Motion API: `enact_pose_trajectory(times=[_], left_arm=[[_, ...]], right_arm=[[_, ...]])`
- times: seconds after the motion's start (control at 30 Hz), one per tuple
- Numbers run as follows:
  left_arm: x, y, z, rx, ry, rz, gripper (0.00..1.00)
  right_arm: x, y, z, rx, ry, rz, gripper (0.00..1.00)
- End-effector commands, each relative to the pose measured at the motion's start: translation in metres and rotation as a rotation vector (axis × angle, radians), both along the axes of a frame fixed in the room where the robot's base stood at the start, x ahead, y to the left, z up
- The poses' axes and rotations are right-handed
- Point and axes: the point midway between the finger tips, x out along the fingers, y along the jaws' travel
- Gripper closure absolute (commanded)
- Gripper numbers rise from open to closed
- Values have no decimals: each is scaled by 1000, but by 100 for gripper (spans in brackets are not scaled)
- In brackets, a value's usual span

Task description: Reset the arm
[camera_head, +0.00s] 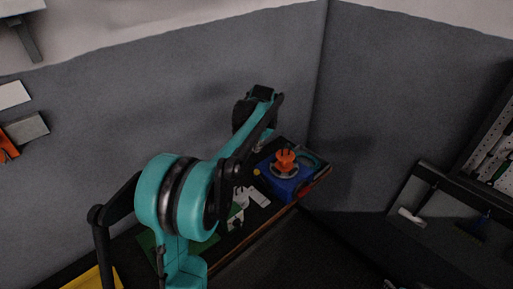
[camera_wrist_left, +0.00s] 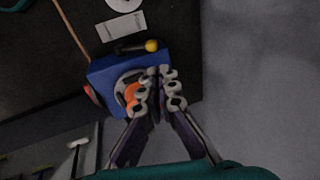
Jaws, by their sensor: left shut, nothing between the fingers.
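My left arm, teal and black, reaches across the head view from the lower middle up to its wrist near the wall. My left gripper (camera_head: 262,146) hangs below the wrist, partly hidden by the arm, close to the left of a blue box (camera_head: 289,184) with an orange knob (camera_head: 286,159) on top. In the left wrist view, the gripper's fingers (camera_wrist_left: 158,72) are closed together with nothing between them. They overlap the view of the blue box (camera_wrist_left: 103,73) and partly cover its orange part (camera_wrist_left: 133,93). Contact cannot be told. My right gripper is in neither view.
The dark bench (camera_head: 232,254) runs along the grey wall, with small white parts (camera_head: 258,197) left of the box. A yellow ball-ended lever (camera_wrist_left: 152,46) and a white plate (camera_wrist_left: 121,27) show beside the box. A rack with brushes (camera_head: 440,213) stands at the right.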

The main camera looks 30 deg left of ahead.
Motion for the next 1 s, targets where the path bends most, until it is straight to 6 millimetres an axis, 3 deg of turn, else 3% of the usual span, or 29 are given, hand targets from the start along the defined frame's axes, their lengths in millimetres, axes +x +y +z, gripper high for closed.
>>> enact_pose_trajectory(times=[0.27, 0.43, 0.57, 0.73, 1.0], left_arm=[[-1, -1, 0, -1, -1, 1, 100], [-23, -19, 2, -17, -39, 20, 100], [-64, -51, -1, -51, -106, 57, 100], [-130, -93, -18, -115, -205, 118, 100], [-230, -143, -82, -241, -344, 214, 100]], right_arm=[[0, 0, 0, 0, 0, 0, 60], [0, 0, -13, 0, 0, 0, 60], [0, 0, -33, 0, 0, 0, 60], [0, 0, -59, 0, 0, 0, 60], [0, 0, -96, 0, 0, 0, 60]])
